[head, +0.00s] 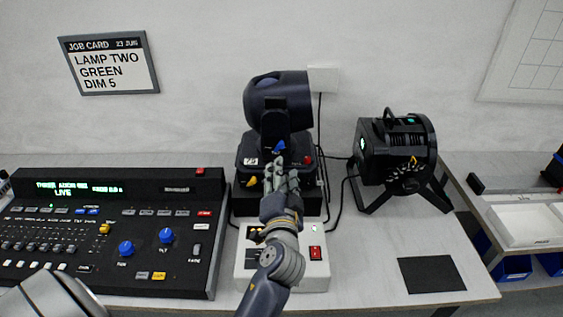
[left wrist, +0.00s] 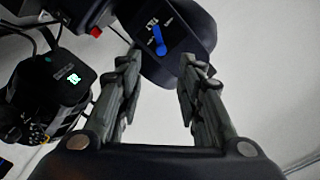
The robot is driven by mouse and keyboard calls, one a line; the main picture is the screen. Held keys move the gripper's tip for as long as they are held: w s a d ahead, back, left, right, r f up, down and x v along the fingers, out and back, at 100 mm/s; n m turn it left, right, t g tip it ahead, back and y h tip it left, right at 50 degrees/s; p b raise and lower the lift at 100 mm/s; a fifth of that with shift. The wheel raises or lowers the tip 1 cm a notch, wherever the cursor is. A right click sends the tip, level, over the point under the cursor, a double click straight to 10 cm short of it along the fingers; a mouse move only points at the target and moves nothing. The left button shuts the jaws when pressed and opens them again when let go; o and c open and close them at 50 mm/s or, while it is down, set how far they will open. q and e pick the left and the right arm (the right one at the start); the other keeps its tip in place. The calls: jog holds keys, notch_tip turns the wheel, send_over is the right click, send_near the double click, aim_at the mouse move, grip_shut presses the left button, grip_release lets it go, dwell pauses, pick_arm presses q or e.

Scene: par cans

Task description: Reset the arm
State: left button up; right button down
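My left gripper (head: 282,165) is in front of the base of the dark moving-head lamp (head: 277,97), above the white switch box. In the left wrist view, the two fingers of the left gripper (left wrist: 158,85) are spread apart with nothing between them. Beyond them shows the lamp's dark head (left wrist: 185,55) with a blue tilt lever (left wrist: 158,40). In the head view the gripper hides part of the lamp base and the switch box. I cannot tell whether the fingers touch the lamp. My right gripper is not in view.
A lighting console (head: 110,235) fills the left of the table. A white box with a red switch (head: 316,253) stands in the middle. A black par can (head: 395,150) stands on the right with cables beside it. A black mat (head: 431,274) lies front right. A job card (head: 108,63) hangs behind.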

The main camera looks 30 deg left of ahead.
pick_arm(q)
jog(key=shift+v, duration=0.9)
